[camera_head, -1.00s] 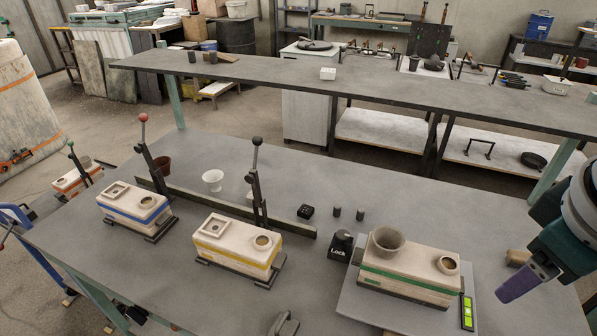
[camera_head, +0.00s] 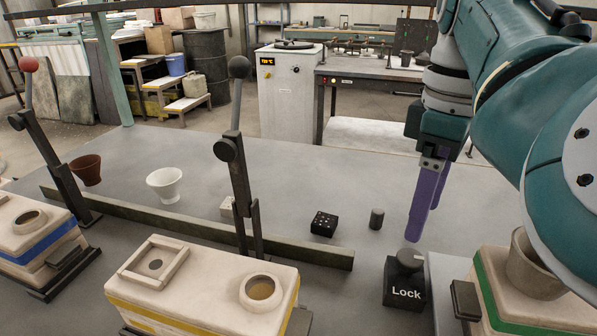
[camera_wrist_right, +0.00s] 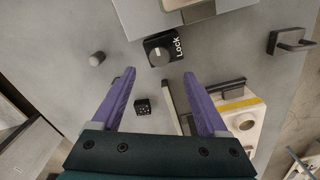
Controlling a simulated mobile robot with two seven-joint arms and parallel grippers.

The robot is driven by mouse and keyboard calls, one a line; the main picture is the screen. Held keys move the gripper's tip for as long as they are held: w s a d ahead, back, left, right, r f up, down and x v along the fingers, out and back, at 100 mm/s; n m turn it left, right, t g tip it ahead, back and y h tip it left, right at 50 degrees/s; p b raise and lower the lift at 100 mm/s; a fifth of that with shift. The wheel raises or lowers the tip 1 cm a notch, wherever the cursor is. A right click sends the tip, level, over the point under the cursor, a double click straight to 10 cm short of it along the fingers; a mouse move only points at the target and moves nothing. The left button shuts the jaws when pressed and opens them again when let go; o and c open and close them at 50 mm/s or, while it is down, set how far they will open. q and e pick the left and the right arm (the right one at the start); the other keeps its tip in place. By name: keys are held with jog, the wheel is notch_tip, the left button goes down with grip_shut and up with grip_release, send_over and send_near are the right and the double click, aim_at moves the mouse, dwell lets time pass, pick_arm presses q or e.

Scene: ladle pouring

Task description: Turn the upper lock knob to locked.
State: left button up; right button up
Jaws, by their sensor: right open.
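The lock knob (camera_head: 409,258) is a grey round knob on top of a small black box marked "Lock" (camera_head: 405,294). In the right wrist view the knob (camera_wrist_right: 158,54) shows a pale pointer line and lies beyond the fingertips, roughly midway between them. My right gripper (camera_head: 420,222) points down with purple fingers, above and behind the knob in the head view. In the right wrist view its fingers (camera_wrist_right: 159,74) are spread and empty. They do not appear to touch the knob. My left gripper is not in view.
A green-striped mould (camera_head: 490,312) with a grey cup (camera_head: 532,270) stands right of the lock box. A yellow-striped mould (camera_head: 200,290) and upright lever (camera_head: 238,165) stand left. A black dotted block (camera_head: 323,223) and dark cylinder (camera_head: 376,218) lie behind on the table.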

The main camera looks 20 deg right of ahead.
aim_at(411, 256)
notch_tip(411, 256, down, 8)
jog(key=shift+r+b, duration=0.15)
jog(key=shift+b, duration=0.65)
jog(key=shift+c, duration=1.3)
grip_shut()
